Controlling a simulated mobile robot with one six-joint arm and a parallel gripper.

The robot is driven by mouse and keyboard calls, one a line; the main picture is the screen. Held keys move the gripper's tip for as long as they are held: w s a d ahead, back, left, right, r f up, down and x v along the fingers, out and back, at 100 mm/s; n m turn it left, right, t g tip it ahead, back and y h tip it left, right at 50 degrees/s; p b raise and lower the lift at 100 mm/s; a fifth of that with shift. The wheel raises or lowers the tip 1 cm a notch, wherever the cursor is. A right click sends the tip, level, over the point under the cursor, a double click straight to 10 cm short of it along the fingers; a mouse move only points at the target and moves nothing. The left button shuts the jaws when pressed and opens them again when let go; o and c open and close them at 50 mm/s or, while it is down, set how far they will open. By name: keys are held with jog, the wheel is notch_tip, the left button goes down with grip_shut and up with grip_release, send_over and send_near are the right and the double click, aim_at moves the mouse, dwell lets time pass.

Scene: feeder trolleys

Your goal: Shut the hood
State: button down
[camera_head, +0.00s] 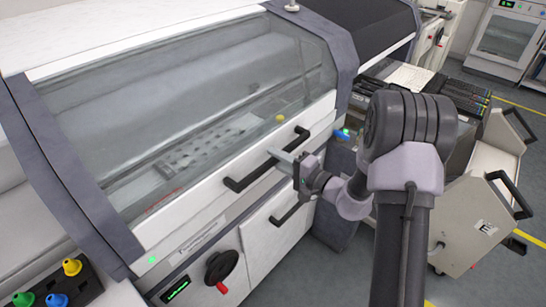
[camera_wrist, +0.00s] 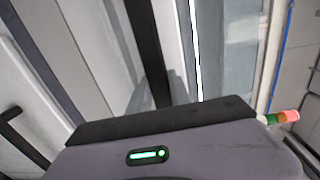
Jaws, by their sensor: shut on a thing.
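The hood (camera_head: 200,92) is the machine's large clear window with a white lower frame, at the left and middle of the head view. It is down, with its lower edge along the white front panel; I cannot tell whether a thin gap remains. Its black bar handle (camera_head: 248,180) runs along the lower frame. My gripper (camera_head: 276,156) is shut on the handle near its right half. In the wrist view the handle (camera_wrist: 143,40) runs down between the fingers, whose tips are partly hidden by the gripper body.
Below the hood are a second black handle (camera_head: 291,209), a red-black rotary switch (camera_head: 221,267) and a green-lit display (camera_head: 175,289). Coloured buttons (camera_head: 55,285) sit at bottom left. A feeder trolley (camera_head: 470,220) stands at right, with grey floor around it.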

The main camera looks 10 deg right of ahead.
jog(key=shift+g+h, duration=0.3)
jog(key=shift+g, duration=0.1)
jog(key=r+p, duration=0.1)
jog(key=s+d+r+p, duration=0.1)
jog(key=r, duration=0.1)
jog(key=s+r, duration=0.1)
jog(key=r, duration=0.1)
jog(key=shift+s+d+r+p, duration=0.1)
jog(key=shift+d+r+p, duration=0.05)
jog(key=shift+d+p, duration=0.2)
jog(key=c, duration=1.2)
grip_release()
jog(key=shift+a, duration=0.1)
jog(key=p+v, duration=0.1)
jog(key=v, duration=1.6)
jog(key=shift+s+r, duration=0.1)
jog(key=shift+s, duration=0.05)
